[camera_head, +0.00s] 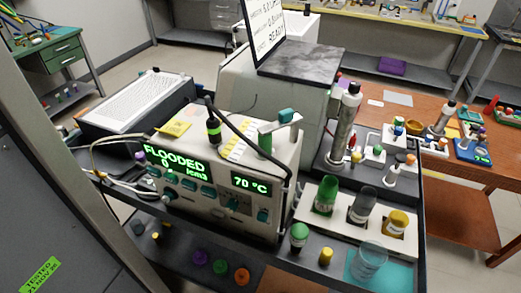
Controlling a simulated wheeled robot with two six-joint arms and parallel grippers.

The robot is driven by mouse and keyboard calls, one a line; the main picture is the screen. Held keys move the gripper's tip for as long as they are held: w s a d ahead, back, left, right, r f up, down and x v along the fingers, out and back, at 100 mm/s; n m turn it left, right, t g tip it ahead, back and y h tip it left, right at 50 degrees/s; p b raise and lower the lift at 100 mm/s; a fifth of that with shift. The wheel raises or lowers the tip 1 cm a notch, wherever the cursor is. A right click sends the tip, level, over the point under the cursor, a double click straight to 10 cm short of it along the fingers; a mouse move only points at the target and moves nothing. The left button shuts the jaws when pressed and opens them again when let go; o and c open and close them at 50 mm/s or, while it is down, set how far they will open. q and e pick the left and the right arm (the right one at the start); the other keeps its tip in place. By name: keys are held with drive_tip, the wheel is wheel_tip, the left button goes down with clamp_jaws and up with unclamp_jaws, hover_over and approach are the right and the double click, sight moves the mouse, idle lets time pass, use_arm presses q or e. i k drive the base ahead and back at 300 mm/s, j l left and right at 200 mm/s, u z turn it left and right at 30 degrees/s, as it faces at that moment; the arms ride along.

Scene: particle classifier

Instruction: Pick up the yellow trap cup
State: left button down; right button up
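A yellow cup (396,222) stands at the right end of a white rack (318,216) at the lower right. A dark grey cup (362,205) and a green cup (326,196) stand in the same rack to its left. All three look upright. A smaller yellow-topped piece (326,256) stands in front of the rack. I cannot read any label that says which piece is the trap cup. Neither of my grippers shows in this view.
A beige instrument (222,195) with green readouts "FLOODED" and "70 °C" stands left of the rack. A clear beaker (368,262) and a green-capped jar (299,236) stand in front of the rack. A grey upright cylinder (346,122) rises behind it. A grey panel (50,190) fills the left.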

sight(396, 223)
drive_tip(key=i+l+z, duration=0.1)
drive_tip(key=z, duration=1.1)
